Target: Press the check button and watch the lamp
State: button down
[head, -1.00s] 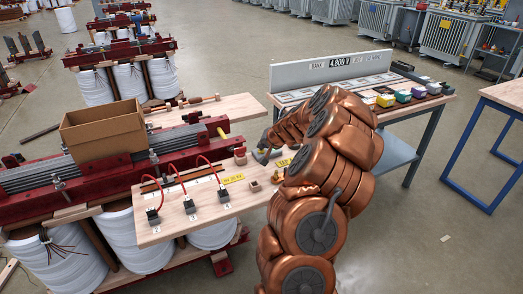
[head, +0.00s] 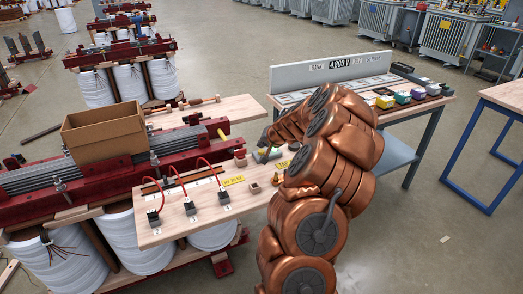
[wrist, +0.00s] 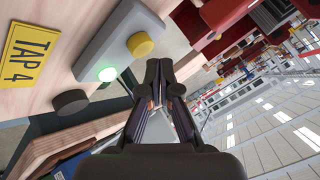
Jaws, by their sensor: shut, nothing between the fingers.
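The grey check box (wrist: 120,50) shows in the wrist view, with a round yellow button (wrist: 140,45) and a lamp (wrist: 107,74) glowing green. My gripper (wrist: 159,66) is shut and empty. Its fingertips are close beside the yellow button, just right of and below it in the wrist view; I cannot tell whether they touch it. In the head view the grey box (head: 266,155) is small on the wooden bench board, at the end of my arm. The button and lamp are too small to make out there.
A yellow TAP 4 plate (wrist: 27,52) and a dark round knob (wrist: 70,102) are near the box. In the head view, red cables (head: 178,178) with black terminals stand on the board, left of my arm. A cardboard box (head: 105,135) stands further left.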

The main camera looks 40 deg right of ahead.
aim_at(262, 152)
jog(key=shift+r, duration=0.1)
jog(key=shift+r+p, duration=1.4)
jog(key=shift+r, duration=1.1)
